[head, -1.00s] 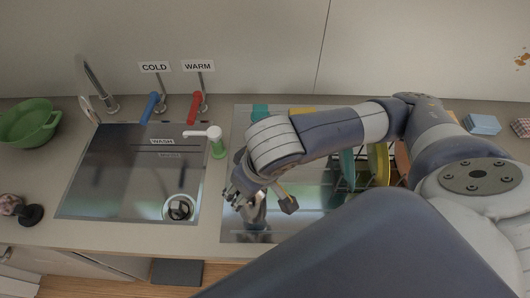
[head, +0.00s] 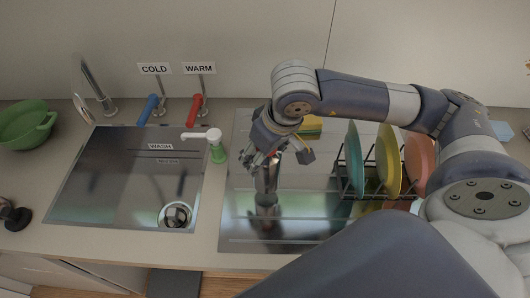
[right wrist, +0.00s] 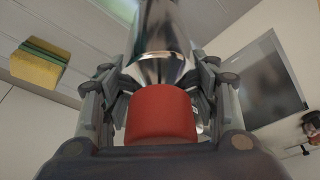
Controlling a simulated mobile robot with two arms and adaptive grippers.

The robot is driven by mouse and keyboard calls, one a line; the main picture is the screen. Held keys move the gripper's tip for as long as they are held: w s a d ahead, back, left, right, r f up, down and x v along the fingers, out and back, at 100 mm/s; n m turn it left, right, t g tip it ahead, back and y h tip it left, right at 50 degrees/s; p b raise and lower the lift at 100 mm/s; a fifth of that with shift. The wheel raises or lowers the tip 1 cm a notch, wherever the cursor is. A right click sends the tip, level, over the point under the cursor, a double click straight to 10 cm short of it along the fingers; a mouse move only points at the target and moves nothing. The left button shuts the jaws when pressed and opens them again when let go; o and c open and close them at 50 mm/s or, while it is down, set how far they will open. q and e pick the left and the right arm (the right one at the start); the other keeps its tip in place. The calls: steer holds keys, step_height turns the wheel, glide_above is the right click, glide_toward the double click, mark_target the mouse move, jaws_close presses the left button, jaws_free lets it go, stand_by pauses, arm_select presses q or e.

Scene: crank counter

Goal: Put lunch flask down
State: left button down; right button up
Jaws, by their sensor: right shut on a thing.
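The lunch flask (head: 266,180) is a shiny metal bottle with a red cap (right wrist: 160,115). It hangs below my right gripper (head: 267,152), upright in the head view, over the reflective drainboard (head: 240,225) right of the sink. My right gripper is shut around the flask's cap end; the metal body (right wrist: 162,40) extends away from the fingers in the right wrist view. Whether the flask's base touches the drainboard I cannot tell, as its reflection merges with it.
A rack with coloured plates (head: 388,165) stands right of the flask. A yellow and green sponge (head: 310,126) lies behind it. The dispenser (head: 217,148) and the sink (head: 110,190) are to the left. The drainboard's front left part is clear.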

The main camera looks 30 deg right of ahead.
steer(key=shift+w+d+f+p, duration=0.25)
steer(key=shift+f+p, duration=0.1)
steer(key=shift+f, duration=0.2)
steer(key=shift+w+d+f+p, duration=0.2)
steer(key=shift+f+p, duration=0.2)
steer(key=shift+f, duration=0.15)
steer(key=shift+w+d+f+p, duration=0.25)
steer(key=shift+f+p, duration=0.1)
steer(key=shift+f, duration=0.4)
steer(key=shift+f, duration=0.1)
steer(key=shift+f+b, duration=0.1)
steer(key=shift+b, duration=0.2)
steer(key=o, duration=1.4)
steer(key=shift+o, duration=0.2)
